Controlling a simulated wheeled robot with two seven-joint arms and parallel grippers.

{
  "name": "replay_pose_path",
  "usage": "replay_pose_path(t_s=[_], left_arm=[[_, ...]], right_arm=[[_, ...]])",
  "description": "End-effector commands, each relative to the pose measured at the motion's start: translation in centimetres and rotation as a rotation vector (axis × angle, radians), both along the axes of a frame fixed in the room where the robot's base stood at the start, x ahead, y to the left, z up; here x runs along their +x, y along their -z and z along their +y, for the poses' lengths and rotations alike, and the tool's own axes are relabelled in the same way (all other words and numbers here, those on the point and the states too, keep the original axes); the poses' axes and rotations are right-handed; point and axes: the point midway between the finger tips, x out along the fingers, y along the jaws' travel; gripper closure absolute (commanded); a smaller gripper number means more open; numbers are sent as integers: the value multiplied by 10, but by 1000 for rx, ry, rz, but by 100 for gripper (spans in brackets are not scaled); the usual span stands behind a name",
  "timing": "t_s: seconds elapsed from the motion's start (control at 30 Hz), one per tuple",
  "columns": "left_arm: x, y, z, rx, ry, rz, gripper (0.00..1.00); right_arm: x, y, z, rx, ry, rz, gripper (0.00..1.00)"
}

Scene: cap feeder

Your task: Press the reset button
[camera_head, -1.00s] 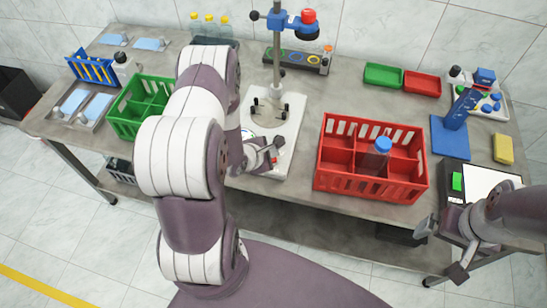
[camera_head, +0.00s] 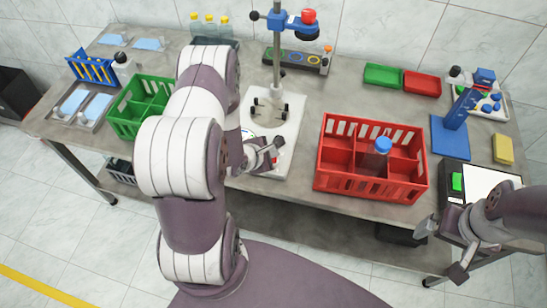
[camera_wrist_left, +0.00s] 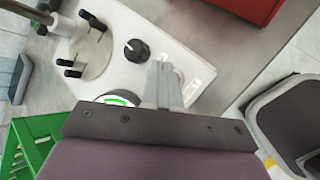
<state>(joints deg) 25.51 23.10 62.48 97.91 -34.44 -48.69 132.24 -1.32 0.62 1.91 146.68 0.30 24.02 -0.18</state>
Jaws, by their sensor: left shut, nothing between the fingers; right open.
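The white base (camera_head: 290,110) of the capping stand carries a black dial (camera_wrist_left: 136,49) and a round gauge with a green display (camera_wrist_left: 118,99) in the left wrist view. My left gripper (camera_head: 275,146) is shut and empty over the front of this base. In the left wrist view its fingertips (camera_wrist_left: 163,68) are beside the dial and cover part of the panel. A small red spot shows by them in the head view; no button label is readable, and contact cannot be told. A green button (camera_head: 457,181) is on a black box at the right. My right gripper (camera_head: 441,250) is open and empty off the table's front edge.
A red crate (camera_head: 330,183) with a blue-capped bottle (camera_head: 379,154) stands right of the base. A green crate (camera_head: 125,125) is to the left. The stand's column (camera_head: 277,70) rises behind my left gripper. A blue stand (camera_head: 450,140) is at the right.

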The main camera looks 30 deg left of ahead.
Motion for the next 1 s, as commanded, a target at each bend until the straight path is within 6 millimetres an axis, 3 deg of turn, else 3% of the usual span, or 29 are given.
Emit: replay_pose_path(t_s=[1.0], left_arm=[[0,9,0,0,0,0,100]], right_arm=[[0,3,0,0,0,0,2]])
